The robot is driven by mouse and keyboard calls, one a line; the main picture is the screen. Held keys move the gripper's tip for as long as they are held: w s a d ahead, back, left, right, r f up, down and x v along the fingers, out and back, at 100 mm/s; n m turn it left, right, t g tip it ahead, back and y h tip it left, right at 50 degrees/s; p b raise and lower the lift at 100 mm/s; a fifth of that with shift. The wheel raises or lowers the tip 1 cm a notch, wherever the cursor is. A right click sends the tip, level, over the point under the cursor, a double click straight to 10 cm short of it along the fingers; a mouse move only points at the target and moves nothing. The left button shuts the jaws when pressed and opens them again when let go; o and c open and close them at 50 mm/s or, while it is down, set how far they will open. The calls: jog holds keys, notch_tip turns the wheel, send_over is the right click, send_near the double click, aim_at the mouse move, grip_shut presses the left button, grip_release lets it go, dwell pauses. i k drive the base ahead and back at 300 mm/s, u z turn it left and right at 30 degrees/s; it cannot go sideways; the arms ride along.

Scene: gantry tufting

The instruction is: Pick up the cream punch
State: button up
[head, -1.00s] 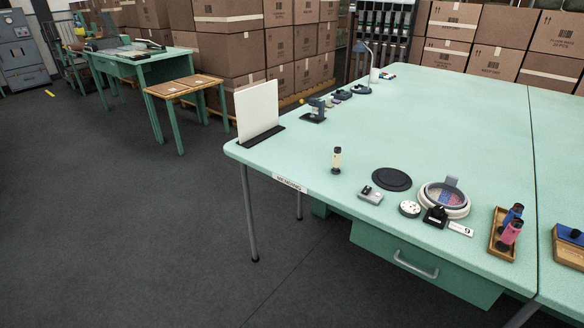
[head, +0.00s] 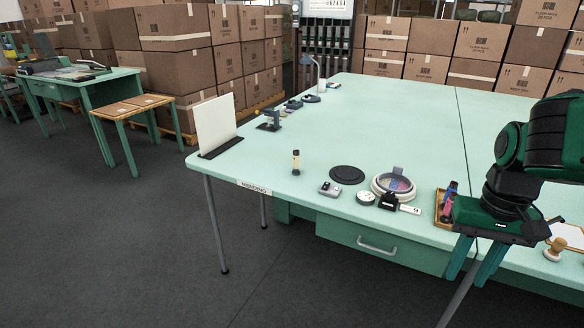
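The cream punch (head: 296,162) stands upright on the green mending table (head: 390,130), near its front left edge. It has a cream body and dark ends. My gripper (head: 470,276) is at the right of the head view, its fingers pointing down in front of the table's front edge. The fingers are apart with nothing between them. It is well to the right of the cream punch. My arm hides part of the table's right side and part of the wooden tray (head: 437,220) holding a blue punch (head: 451,188) and a pink punch.
Right of the cream punch are a small grey device (head: 330,189), a black disc (head: 347,175), a round dial (head: 365,198) and a ringed dish (head: 380,186). A white upright board (head: 215,122) stands at the left corner. The table's middle is clear.

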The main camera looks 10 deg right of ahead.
aim_at(296, 159)
jog(key=k, duration=0.65)
jog(key=u, duration=0.45)
jog(key=i, duration=0.7)
jog(key=u, duration=0.55)
jog(key=i, duration=1.2)
jog(key=z, duration=0.75)
jog(key=i, duration=0.55)
jog(key=z, duration=0.45)
